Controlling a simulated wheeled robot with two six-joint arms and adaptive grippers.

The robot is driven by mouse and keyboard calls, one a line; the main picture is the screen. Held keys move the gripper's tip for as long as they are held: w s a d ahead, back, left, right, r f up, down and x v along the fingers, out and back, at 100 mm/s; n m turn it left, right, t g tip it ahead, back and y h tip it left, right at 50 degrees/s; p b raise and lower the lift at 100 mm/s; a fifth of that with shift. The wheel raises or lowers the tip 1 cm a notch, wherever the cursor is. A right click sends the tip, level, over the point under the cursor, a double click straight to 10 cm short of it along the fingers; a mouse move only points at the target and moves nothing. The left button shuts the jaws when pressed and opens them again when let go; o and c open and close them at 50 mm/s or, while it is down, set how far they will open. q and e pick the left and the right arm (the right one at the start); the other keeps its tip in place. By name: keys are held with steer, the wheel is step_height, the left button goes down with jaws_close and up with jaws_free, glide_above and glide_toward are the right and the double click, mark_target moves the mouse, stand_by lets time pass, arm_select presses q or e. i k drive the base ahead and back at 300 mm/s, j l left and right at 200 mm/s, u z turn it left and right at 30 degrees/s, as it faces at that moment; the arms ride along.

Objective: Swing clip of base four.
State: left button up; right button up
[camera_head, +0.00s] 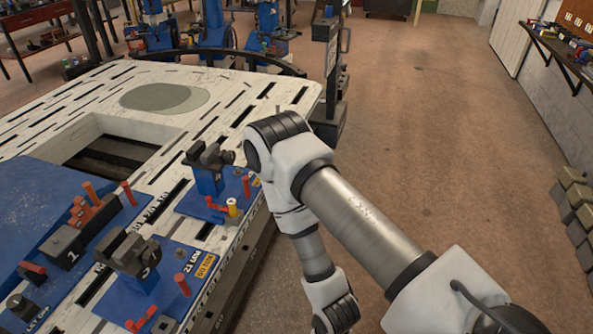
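A small blue base plate (190,204) sits at the right edge of the white slotted bench. A blue post (209,181) with a dark grey clip (207,156) stands on it. I cannot read a number on it, so I cannot tell if it is base four. Nearer, another blue base (158,287) carries a dark clip (134,252) that seems marked 3. My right arm rises from the lower right and bends down beside the bench; its gripper is out of view. My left gripper is not in view.
A dark block marked 1 (66,246) with red and orange pieces stands on a blue plate at the left. The white bench (255,108) has a square opening. A dark post stand (330,75) is behind. The floor (440,130) at the right is open.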

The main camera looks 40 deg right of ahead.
mark_target(221, 208)
steer(key=z, duration=0.55)
steer(key=i+l, duration=0.45)
steer(key=i, duration=0.2)
steer(key=i+l, duration=0.45)
steer(key=i, duration=0.2)
steer(key=i+l+u, duration=0.1)
steer(key=i+l, duration=0.35)
steer(key=i, duration=0.2)
